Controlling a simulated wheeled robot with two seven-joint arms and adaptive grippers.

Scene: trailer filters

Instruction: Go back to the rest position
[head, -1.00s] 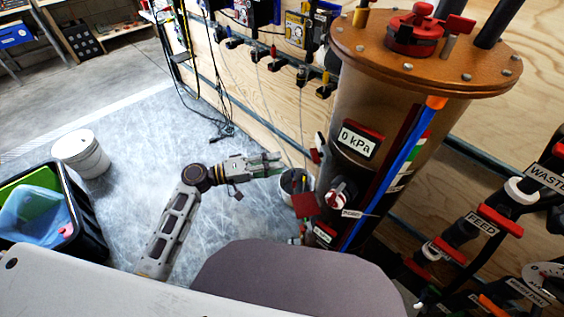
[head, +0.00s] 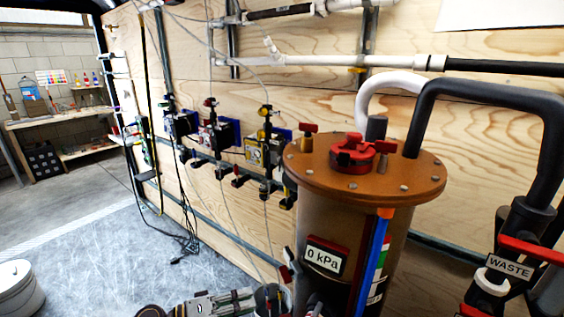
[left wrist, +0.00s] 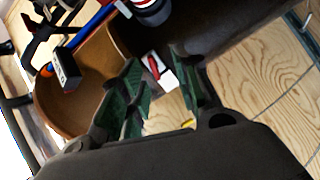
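My right gripper is in neither view.
A plywood wall (head: 240,80) carries several valves and hoses behind the gripper. Dark pipes with a "WASTE" label (head: 509,267) are at the right. A white bucket (head: 15,287) stands on the floor at the left. The grey floor (head: 110,260) between is clear.

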